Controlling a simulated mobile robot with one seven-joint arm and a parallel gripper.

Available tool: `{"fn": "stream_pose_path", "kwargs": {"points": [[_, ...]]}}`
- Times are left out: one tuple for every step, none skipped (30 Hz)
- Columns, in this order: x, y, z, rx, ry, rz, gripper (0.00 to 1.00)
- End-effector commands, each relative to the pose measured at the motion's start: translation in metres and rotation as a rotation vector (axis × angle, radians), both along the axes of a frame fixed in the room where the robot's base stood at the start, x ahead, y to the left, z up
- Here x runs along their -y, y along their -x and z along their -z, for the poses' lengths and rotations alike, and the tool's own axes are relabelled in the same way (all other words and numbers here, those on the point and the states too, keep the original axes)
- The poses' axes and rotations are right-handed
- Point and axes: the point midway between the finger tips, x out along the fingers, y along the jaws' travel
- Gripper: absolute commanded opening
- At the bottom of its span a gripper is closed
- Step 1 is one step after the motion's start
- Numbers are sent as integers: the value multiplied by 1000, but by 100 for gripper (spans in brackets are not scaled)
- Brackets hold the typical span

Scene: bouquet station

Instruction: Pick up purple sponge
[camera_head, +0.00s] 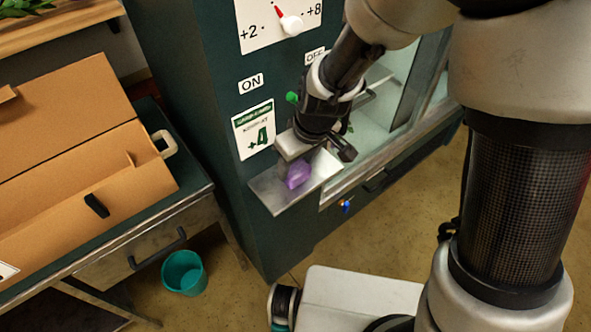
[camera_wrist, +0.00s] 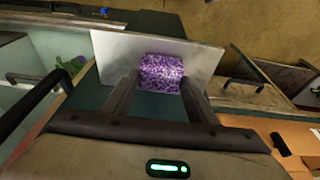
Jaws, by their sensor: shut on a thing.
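The purple sponge (camera_head: 298,175) is at a small metal shelf (camera_head: 268,190) on the front of the dark green cabinet. In the wrist view the speckled purple sponge (camera_wrist: 161,73) sits between the fingertips of my gripper (camera_wrist: 158,90), over the grey shelf plate (camera_wrist: 120,50). My gripper (camera_head: 310,165) reaches down to the shelf in the head view and is shut on the sponge. I cannot tell whether the sponge touches the shelf or is slightly above it.
The dark green cabinet (camera_head: 190,75) has a dial (camera_head: 290,24) and a glass-fronted opening at right. A cardboard box (camera_head: 80,190) stands on the table at left. A teal bin (camera_head: 184,272) stands on the floor below. The shelf's left part is bare.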

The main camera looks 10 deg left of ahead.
Motion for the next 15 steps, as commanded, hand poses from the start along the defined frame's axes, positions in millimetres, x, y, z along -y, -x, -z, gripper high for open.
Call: {"fn": "stream_pose_path", "kwargs": {"points": [[0,0,0,0,0,0,31],[0,0,0,0,0,0,31],[0,0,0,0,0,0,31],[0,0,-1,0,0,0,31],[0,0,-1,1,-1,0,31],[1,0,-2,1,-1,0,31],[1,1,-3,2,-1,0,31],[2,1,-5,2,-1,0,31],[3,2,-7,2,-1,-1,31],[4,3,-10,2,-1,-1,31],[3,2,-14,3,-1,-1,31],[2,2,-20,4,-2,-1,31],[2,2,-24,4,-2,-1,31],[3,2,-29,4,-2,-2,31],[3,2,-36,5,-2,0,31]]}}
